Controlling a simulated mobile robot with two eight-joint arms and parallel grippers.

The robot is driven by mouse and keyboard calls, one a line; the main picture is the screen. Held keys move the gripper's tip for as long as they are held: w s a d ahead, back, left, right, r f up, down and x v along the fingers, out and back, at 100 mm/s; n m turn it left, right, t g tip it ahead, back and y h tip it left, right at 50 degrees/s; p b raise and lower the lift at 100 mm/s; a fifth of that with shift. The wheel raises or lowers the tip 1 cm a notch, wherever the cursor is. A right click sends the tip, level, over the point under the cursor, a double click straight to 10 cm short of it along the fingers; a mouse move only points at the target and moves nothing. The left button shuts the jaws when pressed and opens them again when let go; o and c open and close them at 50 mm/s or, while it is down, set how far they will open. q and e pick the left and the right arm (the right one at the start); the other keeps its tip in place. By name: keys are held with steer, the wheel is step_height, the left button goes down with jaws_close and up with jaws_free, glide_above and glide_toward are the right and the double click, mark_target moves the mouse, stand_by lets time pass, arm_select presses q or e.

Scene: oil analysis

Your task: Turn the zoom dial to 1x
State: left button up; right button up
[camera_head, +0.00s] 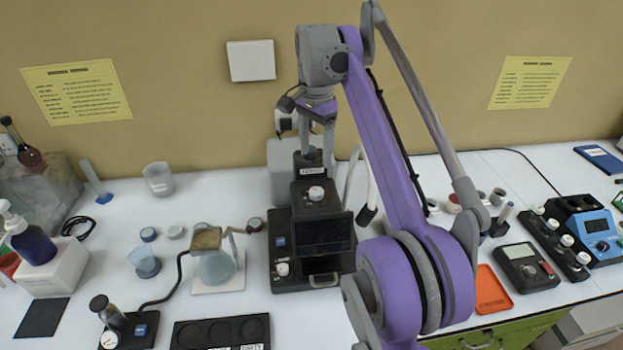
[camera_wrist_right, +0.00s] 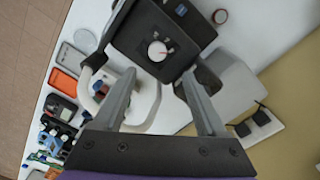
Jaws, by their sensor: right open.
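A black instrument (camera_head: 325,255) stands in the middle of the bench. A round white dial (camera_head: 316,193) sits on its sloping upper face; it also shows in the right wrist view (camera_wrist_right: 158,51), with a small red mark on its right side there. I cannot read its scale. A second white knob (camera_head: 282,269) is low on the instrument's left front. My right gripper (camera_head: 316,152) is open and empty, fingers pointing down, above and behind the dial. In the right wrist view its fingertips (camera_wrist_right: 157,80) are spread, with the dial beyond them, not touched. My left gripper is out of view.
A beaker stand (camera_head: 218,285) is left of the instrument, and a black tray (camera_head: 221,332) lies in front of it. An orange tray (camera_head: 493,290) and a dark meter (camera_head: 527,267) are on the right. My right arm hides part of the bench right of the instrument.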

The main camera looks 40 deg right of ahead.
mark_target(316, 191)
steer(key=f, duration=0.1)
steer(key=s+f, duration=0.1)
steer(key=shift+f, duration=0.3)
step_height(316, 191, down, 8)
steer(key=shift+w+r+b, duration=0.1)
steer(key=shift+w+b, duration=0.05)
steer(key=shift+b, duration=0.6)
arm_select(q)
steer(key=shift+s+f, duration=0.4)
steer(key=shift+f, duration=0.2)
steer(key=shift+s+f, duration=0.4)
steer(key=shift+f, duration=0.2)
arm_select(e)
jaws_close()
